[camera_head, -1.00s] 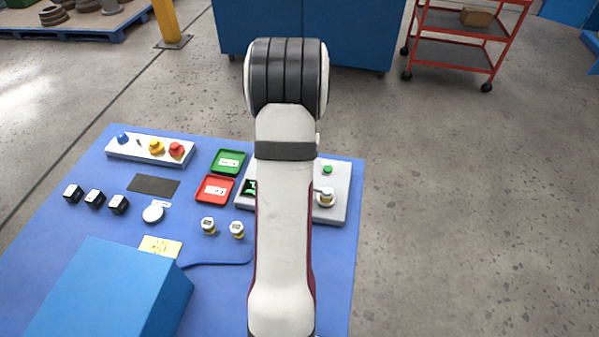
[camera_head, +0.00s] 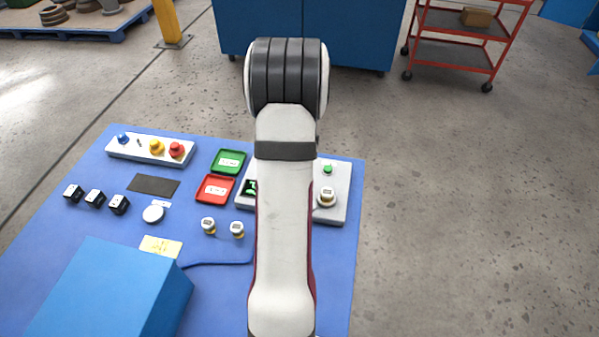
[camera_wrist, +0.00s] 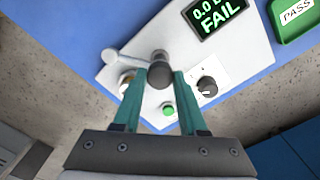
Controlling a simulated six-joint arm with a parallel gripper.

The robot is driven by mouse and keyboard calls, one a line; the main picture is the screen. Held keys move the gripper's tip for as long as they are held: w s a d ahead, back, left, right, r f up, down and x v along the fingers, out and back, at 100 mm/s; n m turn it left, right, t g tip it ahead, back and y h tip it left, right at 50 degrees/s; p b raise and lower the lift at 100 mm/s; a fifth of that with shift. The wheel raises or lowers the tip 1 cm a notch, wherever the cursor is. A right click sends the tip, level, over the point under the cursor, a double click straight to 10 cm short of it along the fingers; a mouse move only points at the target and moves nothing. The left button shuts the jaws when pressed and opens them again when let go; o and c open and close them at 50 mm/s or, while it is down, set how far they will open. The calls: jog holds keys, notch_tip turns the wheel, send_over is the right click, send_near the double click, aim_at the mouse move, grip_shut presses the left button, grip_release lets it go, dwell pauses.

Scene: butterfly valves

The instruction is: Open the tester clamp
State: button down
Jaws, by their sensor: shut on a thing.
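The tester (camera_head: 340,212) is a light grey box on the blue mat, partly hidden by my arm in the head view. In the wrist view the tester (camera_wrist: 240,55) shows its clamp lever (camera_wrist: 130,57), a pale bar ending in a dark round knob (camera_wrist: 160,60). My gripper (camera_wrist: 160,74) has its teal fingers shut on that knob. A white-topped valve (camera_head: 326,196) sits on the tester, with no bar over it in the head view. In the wrist view the valve (camera_wrist: 125,84) is partly behind the left finger. The screen (camera_wrist: 218,18) reads FAIL.
The tester also has a green button (camera_wrist: 168,109) and a black dial (camera_wrist: 207,86) near the fingers. A green tray (camera_head: 229,161) and a red tray (camera_head: 215,188) lie left of it. Two valves (camera_head: 208,225) (camera_head: 237,229) stand on the mat. A blue box (camera_head: 110,295) is front left.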

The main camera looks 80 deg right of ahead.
jog(key=m, duration=0.6)
jog(key=shift+d, duration=0.1)
jog(key=shift+m, duration=0.4)
dwell(0.3)
jog(key=shift+c, duration=2.2)
grip_release()
notch_tip(320, 180, up, 16)
jog(key=shift+f, duration=0.1)
